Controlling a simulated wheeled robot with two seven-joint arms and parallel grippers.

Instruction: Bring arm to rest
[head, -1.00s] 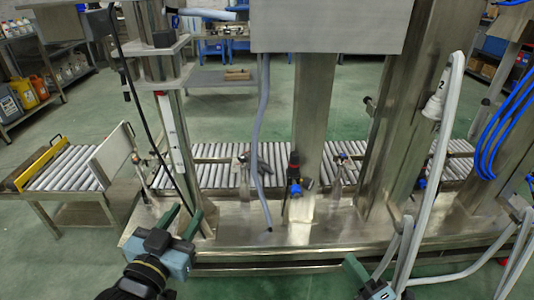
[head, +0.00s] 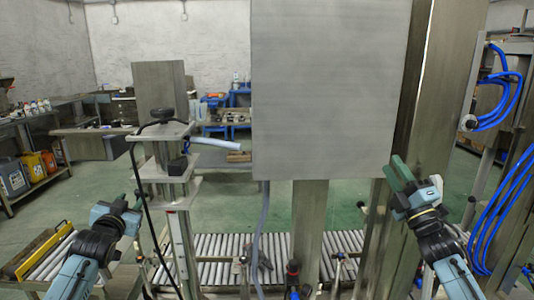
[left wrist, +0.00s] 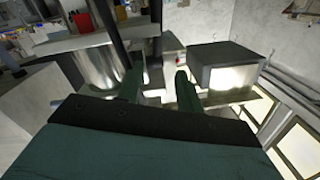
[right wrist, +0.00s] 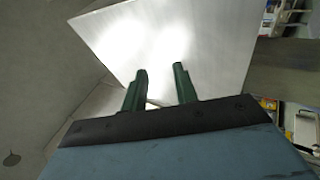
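My left gripper (head: 130,203) is raised at the left of the head view, left of the metal stand. In the left wrist view its two green fingers (left wrist: 157,88) are apart with nothing between them. My right gripper (head: 398,172) is raised at the right, by the lower right corner of the large grey panel. In the right wrist view its green fingers (right wrist: 160,85) are apart and empty, with the panel behind them. Both arms come up from the bottom of the head view.
The grey panel (head: 320,90) fills the upper middle. Blue hoses (head: 495,145) hang at right. Roller conveyors (head: 215,250) run below. Shelves with bottles stand far left.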

